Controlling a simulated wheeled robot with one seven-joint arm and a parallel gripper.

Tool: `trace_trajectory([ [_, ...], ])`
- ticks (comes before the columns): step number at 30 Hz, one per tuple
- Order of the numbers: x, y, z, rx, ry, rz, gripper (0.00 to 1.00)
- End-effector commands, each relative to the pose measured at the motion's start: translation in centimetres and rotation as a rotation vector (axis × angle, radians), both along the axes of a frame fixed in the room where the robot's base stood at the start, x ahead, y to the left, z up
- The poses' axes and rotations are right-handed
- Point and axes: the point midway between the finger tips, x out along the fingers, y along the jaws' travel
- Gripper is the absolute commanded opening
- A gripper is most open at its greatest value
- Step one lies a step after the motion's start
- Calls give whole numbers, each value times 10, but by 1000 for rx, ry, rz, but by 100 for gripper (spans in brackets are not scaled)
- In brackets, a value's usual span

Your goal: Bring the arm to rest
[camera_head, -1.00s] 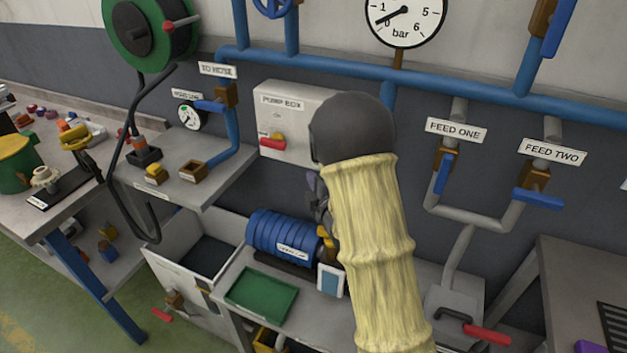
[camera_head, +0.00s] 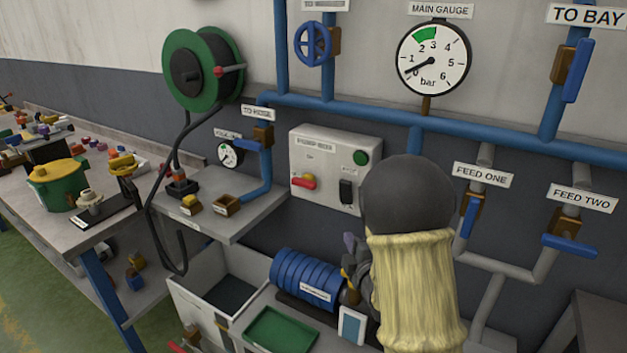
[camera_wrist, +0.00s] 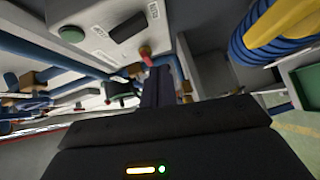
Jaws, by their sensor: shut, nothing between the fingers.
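My arm, in a pale yellow sleeve with a dark grey rounded cap, rises from the bottom right of the head view. My gripper (camera_head: 352,246) is mostly hidden behind the arm; only a dark part shows, below the pump box (camera_head: 334,150) and beside the blue coiled drum (camera_head: 306,279). In the wrist view my gripper (camera_wrist: 158,82) has its dark fingers together and empty. They point toward the pump box face (camera_wrist: 100,32), with its red handle (camera_wrist: 145,55) close to the tips in the picture; I cannot tell the true gap.
Blue pipes (camera_head: 480,130) run along the wall, with FEED ONE (camera_head: 472,203) and FEED TWO (camera_head: 567,245) valves at right. A shelf (camera_head: 240,222) sticks out at left. A green tray (camera_head: 282,332) and a white-framed panel (camera_head: 352,325) lie below. A cluttered workbench (camera_head: 85,240) stands far left.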

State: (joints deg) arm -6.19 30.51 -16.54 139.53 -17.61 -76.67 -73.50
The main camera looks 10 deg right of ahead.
Motion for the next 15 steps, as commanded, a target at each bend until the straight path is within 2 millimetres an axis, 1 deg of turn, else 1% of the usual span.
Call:
trace_trajectory([
  [5, -5, -4, 7, 96, 99, -51, 0],
  [8, -13, -8, 10, 205, 208, -113, 0],
  [11, -26, -11, 12, 328, 331, -191, 0],
  [15, -50, -13, 14, 497, 492, -315, 0],
])
